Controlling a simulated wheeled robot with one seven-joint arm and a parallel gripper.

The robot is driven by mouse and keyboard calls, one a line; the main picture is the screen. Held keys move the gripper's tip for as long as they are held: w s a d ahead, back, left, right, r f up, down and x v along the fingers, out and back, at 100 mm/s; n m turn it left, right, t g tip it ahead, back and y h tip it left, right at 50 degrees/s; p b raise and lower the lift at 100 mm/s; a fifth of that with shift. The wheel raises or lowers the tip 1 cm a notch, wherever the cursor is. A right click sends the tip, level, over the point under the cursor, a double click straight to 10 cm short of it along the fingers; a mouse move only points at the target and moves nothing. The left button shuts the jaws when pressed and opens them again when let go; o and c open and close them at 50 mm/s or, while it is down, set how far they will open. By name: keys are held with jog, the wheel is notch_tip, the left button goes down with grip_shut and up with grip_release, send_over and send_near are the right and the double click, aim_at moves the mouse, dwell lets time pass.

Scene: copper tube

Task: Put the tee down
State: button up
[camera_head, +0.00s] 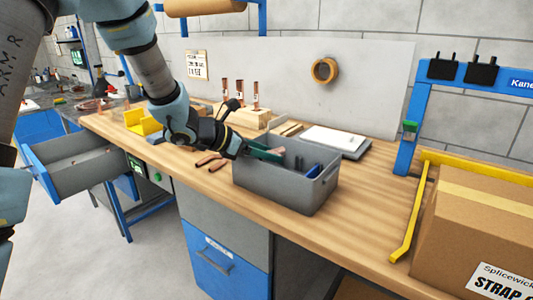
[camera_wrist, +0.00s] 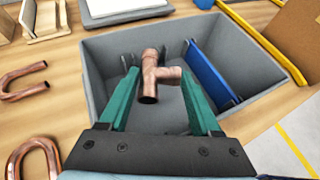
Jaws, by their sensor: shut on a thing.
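The copper tee (camera_wrist: 153,78) is held between the green fingers of my gripper (camera_wrist: 160,85) in the wrist view. The gripper is shut on it, with the tee over the inside of the grey bin (camera_wrist: 97,93). In the head view my gripper (camera_head: 266,153) reaches over the left part of the same bin (camera_head: 280,187). The tee is small and hard to make out there. I cannot tell whether the tee touches the bin floor.
Bent copper tubes (camera_wrist: 38,155) lie on the wooden bench left of the bin. A white-topped tray (camera_head: 335,140) is behind the bin, and a cardboard box (camera_head: 475,235) stands at right.

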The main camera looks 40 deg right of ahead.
jog(key=shift+f+b, duration=0.55)
jog(key=shift+b, duration=0.2)
jog(key=shift+a, duration=0.1)
